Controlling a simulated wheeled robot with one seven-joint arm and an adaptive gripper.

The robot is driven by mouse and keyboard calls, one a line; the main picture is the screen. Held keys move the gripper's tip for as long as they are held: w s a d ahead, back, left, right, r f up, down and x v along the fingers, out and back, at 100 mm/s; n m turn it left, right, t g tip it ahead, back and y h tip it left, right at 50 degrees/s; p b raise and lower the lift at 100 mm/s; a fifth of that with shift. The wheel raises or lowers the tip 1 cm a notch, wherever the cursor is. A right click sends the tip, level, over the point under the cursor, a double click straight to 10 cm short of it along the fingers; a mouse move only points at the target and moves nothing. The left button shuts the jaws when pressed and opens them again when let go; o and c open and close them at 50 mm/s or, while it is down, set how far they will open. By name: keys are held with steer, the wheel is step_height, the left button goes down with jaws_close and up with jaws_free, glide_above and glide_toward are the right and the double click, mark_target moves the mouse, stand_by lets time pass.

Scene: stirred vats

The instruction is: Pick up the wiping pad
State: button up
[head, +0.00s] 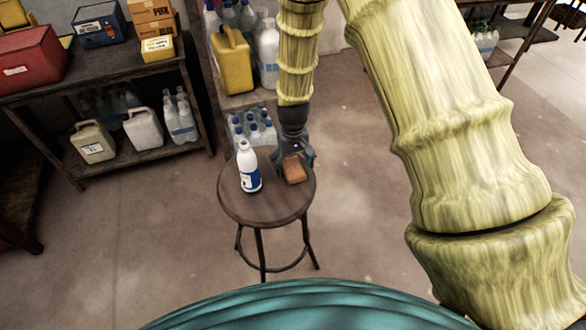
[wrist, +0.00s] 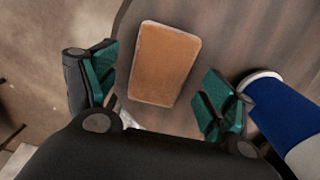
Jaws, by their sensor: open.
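The wiping pad (head: 294,169) is a flat orange-brown block lying on the right part of a round wooden stool (head: 262,207). In the wrist view the pad (wrist: 165,64) lies ahead of and between the two teal-lined fingers, tilted a little. My gripper (head: 292,158) is just above the stool beside the pad. In the wrist view my gripper (wrist: 160,95) is open, with a finger on each side of the pad and a gap to both. I cannot tell the exact height of the fingertips over the stool top.
A white bottle with a blue label (head: 248,168) stands on the stool left of the pad; in the wrist view the bottle (wrist: 285,115) is close to the right finger. A shelf of jugs (head: 235,60) stands behind. A workbench (head: 110,70) is at the left.

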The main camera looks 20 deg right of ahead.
steer(key=shift+f, duration=0.7)
steer(key=c, duration=1)
steer(key=shift+c, duration=0.2)
steer(key=shift+r, duration=0.1)
steer(key=shift+r, duration=0.95)
steer(key=shift+s+r+b, duration=0.3)
steer(key=shift+r+b, duration=0.05)
steer(key=shift+r, duration=0.4)
steer(key=s+r+b, duration=0.1)
steer(key=s, duration=1.4)
steer(key=shift+s+a+r+b, duration=0.2)
steer(key=shift+r+b, duration=0.05)
steer(key=shift+b, duration=0.05)
